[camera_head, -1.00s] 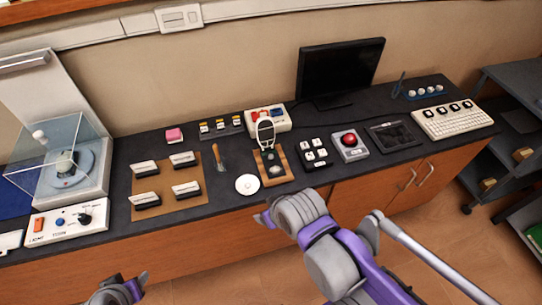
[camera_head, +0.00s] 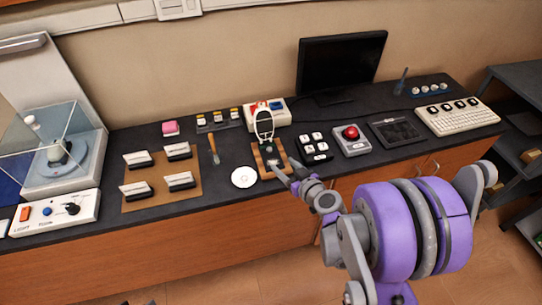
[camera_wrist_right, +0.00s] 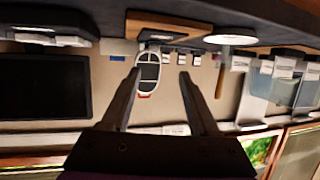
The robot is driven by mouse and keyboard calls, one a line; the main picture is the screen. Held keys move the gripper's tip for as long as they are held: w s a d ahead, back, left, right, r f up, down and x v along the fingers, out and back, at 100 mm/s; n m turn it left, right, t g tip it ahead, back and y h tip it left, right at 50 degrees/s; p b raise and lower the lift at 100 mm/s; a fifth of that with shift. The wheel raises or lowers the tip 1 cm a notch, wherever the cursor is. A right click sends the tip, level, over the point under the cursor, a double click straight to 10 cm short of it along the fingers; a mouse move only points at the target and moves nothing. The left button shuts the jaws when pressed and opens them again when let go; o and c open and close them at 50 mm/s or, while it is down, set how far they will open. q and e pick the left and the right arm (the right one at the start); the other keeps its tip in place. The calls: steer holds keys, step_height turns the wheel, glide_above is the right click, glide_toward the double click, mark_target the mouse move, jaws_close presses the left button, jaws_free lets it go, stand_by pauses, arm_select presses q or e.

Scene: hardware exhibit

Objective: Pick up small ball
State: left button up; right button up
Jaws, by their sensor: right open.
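A wooden stand (camera_head: 259,158) on the counter carries an upright white oval frame (camera_head: 264,124). My right gripper (camera_head: 281,172) is over the front edge of this stand and hides part of it. In the right wrist view its two fingers (camera_wrist_right: 160,76) are apart with nothing held, and the oval frame (camera_wrist_right: 148,72) shows beyond them. Several small pale balls (camera_head: 430,89) sit in a row on a blue holder at the back right. A white ball (camera_head: 30,121) shows by the clear case at the far left.
A white disc (camera_head: 243,177) lies left of the stand. Right of it are a pad with white keys (camera_head: 314,147), a red-domed box (camera_head: 351,133) and a keyboard (camera_head: 457,118). A monitor (camera_head: 340,65) stands behind. A brown board with card holders (camera_head: 160,177) is at left.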

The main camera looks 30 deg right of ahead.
mark_target(270, 149)
steer(key=shift+d+f+h, duration=0.3)
steer(key=shift+d, duration=0.35)
steer(key=shift+w+d+f, duration=0.1)
steer(key=shift+w+d, duration=0.05)
steer(key=shift+w, duration=0.1)
steer(key=x, duration=0.5)
steer(key=shift+a+x, duration=0.2)
steer(key=shift+x, duration=1.15)
steer(key=shift+a+x, duration=0.15)
steer(key=shift+x, duration=1.15)
steer(key=shift+r, duration=0.2)
steer(key=shift+c, duration=0.3)
jaws_close()
